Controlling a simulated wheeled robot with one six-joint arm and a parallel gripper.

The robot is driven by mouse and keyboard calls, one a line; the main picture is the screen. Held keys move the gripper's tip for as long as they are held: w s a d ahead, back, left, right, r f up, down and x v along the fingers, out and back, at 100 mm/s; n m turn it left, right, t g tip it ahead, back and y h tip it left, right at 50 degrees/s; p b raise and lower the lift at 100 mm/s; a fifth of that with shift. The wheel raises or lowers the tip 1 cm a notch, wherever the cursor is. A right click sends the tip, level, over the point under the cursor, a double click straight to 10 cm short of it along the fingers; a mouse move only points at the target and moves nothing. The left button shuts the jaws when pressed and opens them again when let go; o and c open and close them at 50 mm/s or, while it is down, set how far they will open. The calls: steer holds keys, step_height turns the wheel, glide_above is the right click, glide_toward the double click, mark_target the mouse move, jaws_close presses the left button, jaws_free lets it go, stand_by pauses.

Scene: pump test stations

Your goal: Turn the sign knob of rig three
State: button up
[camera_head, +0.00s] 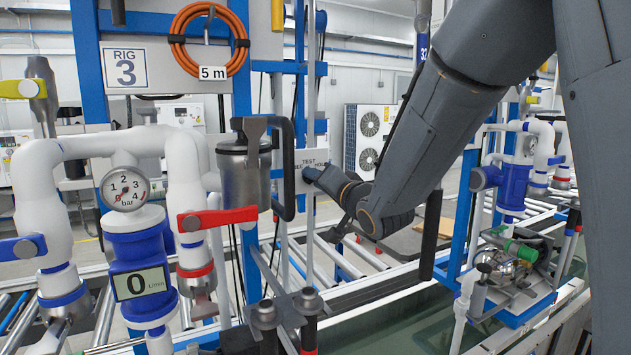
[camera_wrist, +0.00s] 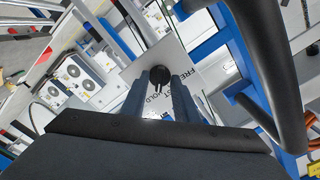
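The rig three sign is a white plate with the black words TEST, FREE and HOLD (camera_head: 300,158), partly hidden by my gripper in the head view. In the wrist view the sign plate (camera_wrist: 195,65) lies straight ahead, and its round black knob (camera_wrist: 160,75) sits at picture centre. My gripper (camera_wrist: 158,88) is open, its two grey fingers pointing at the plate with the knob in the gap at their tips. I cannot tell whether either finger touches the knob. In the head view my gripper (camera_head: 318,176) is right at the sign.
The RIG 3 label (camera_head: 125,68) hangs upper left. A black bent handle (camera_head: 288,170) beside a metal canister (camera_head: 243,175) stands close left of the sign; the wrist view shows a thick black bar (camera_wrist: 265,70) at right. Blue frame posts surround the sign. A water tank (camera_head: 400,320) lies below.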

steer(key=b+v, duration=0.2)
steer(key=v, duration=0.5)
steer(key=shift+s, duration=0.25)
